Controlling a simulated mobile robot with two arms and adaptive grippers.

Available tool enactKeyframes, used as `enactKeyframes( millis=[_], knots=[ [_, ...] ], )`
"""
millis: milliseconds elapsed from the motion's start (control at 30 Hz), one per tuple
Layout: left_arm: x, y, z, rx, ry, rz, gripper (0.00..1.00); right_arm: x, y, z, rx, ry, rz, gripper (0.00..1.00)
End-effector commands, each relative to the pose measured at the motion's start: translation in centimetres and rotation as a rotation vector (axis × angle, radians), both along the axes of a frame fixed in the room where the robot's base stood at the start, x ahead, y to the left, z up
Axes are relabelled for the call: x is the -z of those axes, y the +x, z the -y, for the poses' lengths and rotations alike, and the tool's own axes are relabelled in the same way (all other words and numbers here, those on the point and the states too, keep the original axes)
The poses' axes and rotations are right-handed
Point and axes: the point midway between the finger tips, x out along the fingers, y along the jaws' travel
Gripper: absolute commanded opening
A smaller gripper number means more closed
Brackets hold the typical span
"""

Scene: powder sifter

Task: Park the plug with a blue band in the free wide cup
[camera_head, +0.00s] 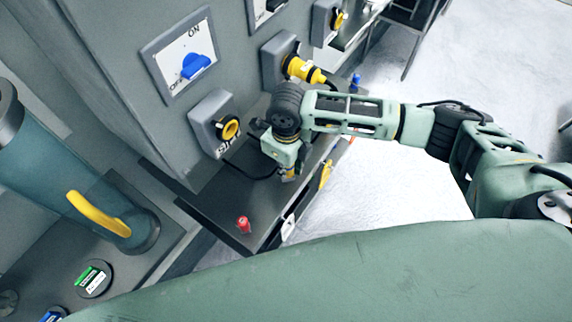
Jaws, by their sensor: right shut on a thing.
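My right gripper (286,170) is low over the dark shelf in front of the grey cabinet, pointing down. It is shut on what looks like a plug, of which only a small yellow part shows below the fingers. A black cable runs across the shelf up to it. No blue band shows on the held thing; the gripper hides most of it. I cannot make out the free wide cup. My left gripper is not in view.
The shelf (215,198) holds a red piece (244,224) near its front corner. A blue piece (354,82) stands farther back. A yellow plug (304,70) sits in a cabinet socket.

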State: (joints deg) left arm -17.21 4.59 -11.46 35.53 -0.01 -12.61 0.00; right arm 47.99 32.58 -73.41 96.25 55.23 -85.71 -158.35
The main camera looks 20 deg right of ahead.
Motion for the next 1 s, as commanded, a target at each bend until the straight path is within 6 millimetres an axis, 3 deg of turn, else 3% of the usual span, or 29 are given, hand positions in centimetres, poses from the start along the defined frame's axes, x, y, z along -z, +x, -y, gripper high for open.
enactKeyframes(
  millis=[300,733,867,1000],
  knots=[
    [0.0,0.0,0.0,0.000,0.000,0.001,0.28,0.0,0.0,0.0,0.000,-0.001,0.001,0.39],
    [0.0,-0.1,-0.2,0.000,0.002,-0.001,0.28,-0.2,0.0,0.0,0.000,0.000,0.001,0.39],
    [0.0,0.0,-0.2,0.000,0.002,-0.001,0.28,-1.5,0.2,0.0,0.000,0.000,0.004,0.39],
    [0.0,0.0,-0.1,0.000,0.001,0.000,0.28,-4.3,0.2,0.0,-0.001,0.002,0.006,0.39]
  ],
)
